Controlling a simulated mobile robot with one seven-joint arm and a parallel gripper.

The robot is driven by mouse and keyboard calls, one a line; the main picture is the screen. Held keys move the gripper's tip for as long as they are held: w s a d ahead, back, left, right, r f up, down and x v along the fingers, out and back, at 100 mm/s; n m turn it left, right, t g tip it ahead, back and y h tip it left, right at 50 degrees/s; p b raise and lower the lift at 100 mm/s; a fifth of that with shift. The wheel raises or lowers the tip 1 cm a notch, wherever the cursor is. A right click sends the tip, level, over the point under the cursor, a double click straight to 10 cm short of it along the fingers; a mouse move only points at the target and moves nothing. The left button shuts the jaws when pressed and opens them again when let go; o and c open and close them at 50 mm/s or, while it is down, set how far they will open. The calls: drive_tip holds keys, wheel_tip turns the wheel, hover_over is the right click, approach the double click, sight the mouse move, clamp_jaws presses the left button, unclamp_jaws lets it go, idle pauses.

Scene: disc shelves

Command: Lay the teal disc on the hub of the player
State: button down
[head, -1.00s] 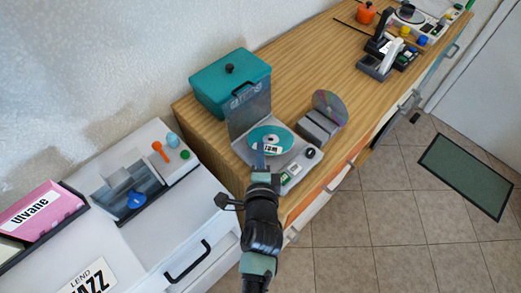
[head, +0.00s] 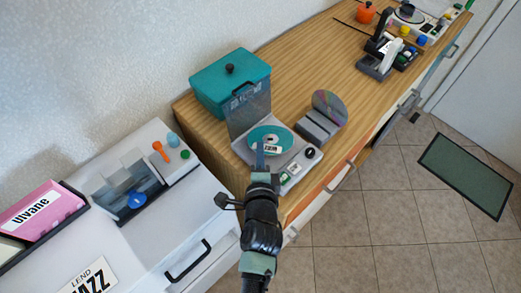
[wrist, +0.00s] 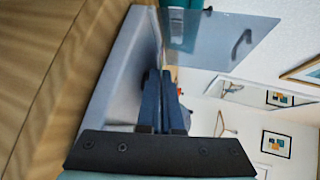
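The teal disc (head: 266,134), with a white label, lies over the deck of the grey player (head: 304,158), whose see-through lid (head: 252,106) stands up behind it. The hub is hidden under the disc, and I cannot tell whether the disc rests on it or is just above it. My gripper (head: 261,150) is at the near edge of the disc. In the wrist view its two dark blue fingers (wrist: 161,75) are close together beside the deck (wrist: 122,65). The disc does not show clearly there, so whether they grip its edge is unclear.
A teal box (head: 225,85) stands behind the player. A grey holder with a shiny disc (head: 330,105) is to its right. A white cabinet at left bears a rack with a blue disc (head: 136,201) and a pink case (head: 40,212). The wooden top beyond has free room.

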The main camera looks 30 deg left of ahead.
drive_tip(key=c, duration=1)
unclamp_jaws()
drive_tip(key=b+v, duration=0.1)
drive_tip(key=v, duration=1.2)
